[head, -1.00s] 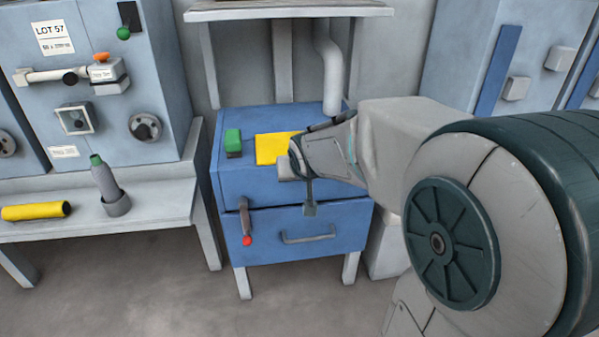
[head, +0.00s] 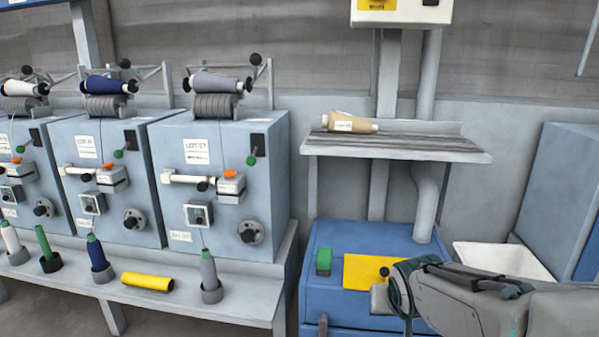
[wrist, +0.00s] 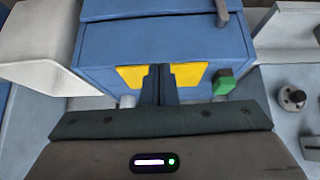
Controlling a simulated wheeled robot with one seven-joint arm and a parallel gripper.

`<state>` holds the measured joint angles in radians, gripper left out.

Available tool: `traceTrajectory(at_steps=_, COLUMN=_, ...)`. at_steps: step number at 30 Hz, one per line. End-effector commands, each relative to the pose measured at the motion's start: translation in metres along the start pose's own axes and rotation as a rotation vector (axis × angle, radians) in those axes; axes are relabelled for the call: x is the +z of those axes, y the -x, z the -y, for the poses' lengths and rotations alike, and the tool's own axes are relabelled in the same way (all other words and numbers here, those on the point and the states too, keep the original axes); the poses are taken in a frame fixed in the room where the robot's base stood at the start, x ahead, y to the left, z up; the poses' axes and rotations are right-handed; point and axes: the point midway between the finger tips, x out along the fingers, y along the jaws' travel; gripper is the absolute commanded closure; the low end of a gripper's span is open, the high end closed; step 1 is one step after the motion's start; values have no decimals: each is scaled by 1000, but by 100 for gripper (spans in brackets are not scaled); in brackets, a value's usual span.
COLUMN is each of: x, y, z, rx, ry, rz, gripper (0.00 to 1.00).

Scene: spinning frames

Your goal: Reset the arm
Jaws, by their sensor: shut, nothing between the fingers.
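My gripper shows in the wrist view (wrist: 160,85), its two dark fingers together with nothing between them. It is in front of the blue cabinet (wrist: 100,55), and its fingers cover the middle of the yellow panel (wrist: 188,73). In the head view my arm (head: 470,300) comes in from the lower right. Its end is by the cabinet's yellow panel (head: 362,270), next to a green block (head: 324,261). The fingertips are hard to make out there.
Spinning machines (head: 225,160) with cones on top stand at the left. A yellow tube (head: 148,282) and a grey bobbin (head: 209,272) are on the ledge below. A shelf with a tan cone (head: 350,122) is above the cabinet. A white bin (head: 500,260) stands right of it.

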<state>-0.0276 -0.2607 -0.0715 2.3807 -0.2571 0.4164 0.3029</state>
Motion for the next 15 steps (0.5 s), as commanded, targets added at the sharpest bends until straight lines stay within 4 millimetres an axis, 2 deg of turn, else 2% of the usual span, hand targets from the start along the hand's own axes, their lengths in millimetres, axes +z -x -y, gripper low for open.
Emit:
traceTrajectory(at_steps=1, x=-12, y=26, z=-1, rx=0, ry=3, rz=12, gripper=100)
traceTrajectory(at_steps=15, x=-34, y=152, z=1, rx=-16, ry=41, rz=161, gripper=100)
